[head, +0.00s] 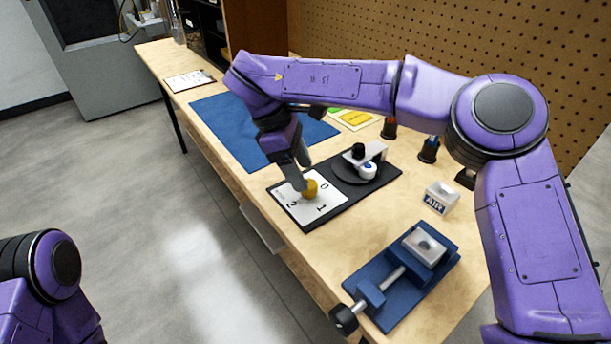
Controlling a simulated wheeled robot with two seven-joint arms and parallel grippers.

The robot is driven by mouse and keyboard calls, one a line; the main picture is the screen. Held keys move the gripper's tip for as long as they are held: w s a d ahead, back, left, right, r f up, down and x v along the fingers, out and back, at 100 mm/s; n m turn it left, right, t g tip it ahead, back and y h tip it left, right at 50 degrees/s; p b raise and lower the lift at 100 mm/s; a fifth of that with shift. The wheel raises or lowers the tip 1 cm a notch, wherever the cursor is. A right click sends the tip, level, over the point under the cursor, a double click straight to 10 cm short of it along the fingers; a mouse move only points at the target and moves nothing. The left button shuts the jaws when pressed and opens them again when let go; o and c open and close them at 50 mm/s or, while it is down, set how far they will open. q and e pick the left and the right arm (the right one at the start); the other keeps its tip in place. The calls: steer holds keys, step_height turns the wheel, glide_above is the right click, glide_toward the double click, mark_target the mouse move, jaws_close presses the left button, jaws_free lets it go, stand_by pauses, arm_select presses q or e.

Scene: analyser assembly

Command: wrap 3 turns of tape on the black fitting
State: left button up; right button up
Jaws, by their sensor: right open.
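My right gripper (302,172) reaches down over a white dial card (299,211) marked with 0, 1 and 2. Its jaws are open, with the fingertips at a yellow knob (310,190) on the card; I cannot tell if they touch it. Right of the card, on the same black base (345,203), is a dark round disc (345,174). A small black piece (358,150), perhaps the black fitting, shows above the disc by a grey bracket (377,152). A white roll with a blue centre (368,171), perhaps the tape, is beside it. My left gripper is out of view.
A blue vise (371,294) stands at the table's near end, with a white AIR block (440,198) behind it. A blue mat (222,118) and a clipboard (189,80) lie farther left.

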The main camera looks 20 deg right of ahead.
steer(key=p+v, duration=0.1)
steer(key=v, duration=0.6)
steer(key=shift+r, duration=0.1)
